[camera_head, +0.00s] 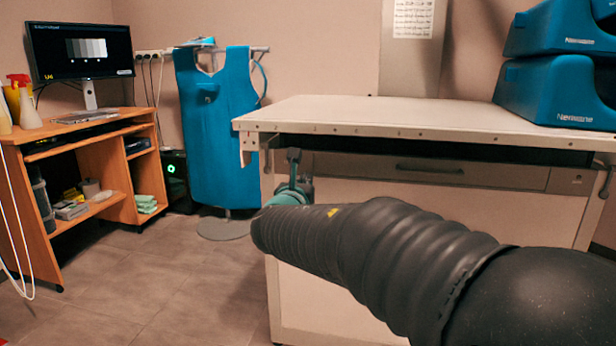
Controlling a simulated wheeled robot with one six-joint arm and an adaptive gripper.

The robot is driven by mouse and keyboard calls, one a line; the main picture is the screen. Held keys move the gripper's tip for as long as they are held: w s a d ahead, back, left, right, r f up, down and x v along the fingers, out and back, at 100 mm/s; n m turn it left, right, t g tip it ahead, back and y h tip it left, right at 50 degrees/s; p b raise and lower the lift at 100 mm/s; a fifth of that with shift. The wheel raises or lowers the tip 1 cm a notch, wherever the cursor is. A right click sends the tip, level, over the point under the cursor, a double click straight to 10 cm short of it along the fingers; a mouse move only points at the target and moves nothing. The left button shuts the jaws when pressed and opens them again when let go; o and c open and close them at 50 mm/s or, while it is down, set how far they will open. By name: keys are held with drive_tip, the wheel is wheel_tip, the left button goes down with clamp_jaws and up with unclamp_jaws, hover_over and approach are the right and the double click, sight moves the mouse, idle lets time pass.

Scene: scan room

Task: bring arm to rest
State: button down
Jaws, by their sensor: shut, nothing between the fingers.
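My arm, in a black ribbed sleeve, reaches in from the lower right and extends left in front of the white table (330,112). Past the sleeve's end, a teal wrist part shows. My gripper (294,158) is a small dark shape just above it, pointing up, near the table's front left corner. It is shut and holds nothing. Part of it is hidden behind the wrist, and whether it touches the table edge cannot be told.
Blue padded blocks (557,90) sit on the table's right end. A blue apron (212,120) hangs on a stand behind. A wooden desk (95,135) with a monitor (82,52) and spray bottles (19,95) stands at left.

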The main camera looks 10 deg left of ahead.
drive_tip(key=s+d+f+m+g+h, duration=0.3)
drive_tip(key=d+f+m+g, duration=0.15)
drive_tip(key=f+m, duration=0.45)
drive_tip(key=s+d+f+m+g+h+p, duration=0.15)
drive_tip(key=s+d+f+m+g, duration=0.35)
drive_tip(key=s+d+m, duration=0.65)
drive_tip(key=s+d+m+g+y+p, duration=0.45)
drive_tip(key=s+d+m, duration=0.8)
drive_tip(key=s, duration=0.35)
drive_tip(key=s+d+r+m+t+p, duration=0.1)
drive_tip(key=s+d+r+m+p, duration=0.2)
drive_tip(key=s+d+r+p, duration=0.1)
wheel_tip(320, 180, up, 2)
drive_tip(key=shift+s+d+r+t+h, duration=0.3)
drive_tip(key=shift+s+d, duration=0.1)
drive_tip(key=shift+d, duration=0.5)
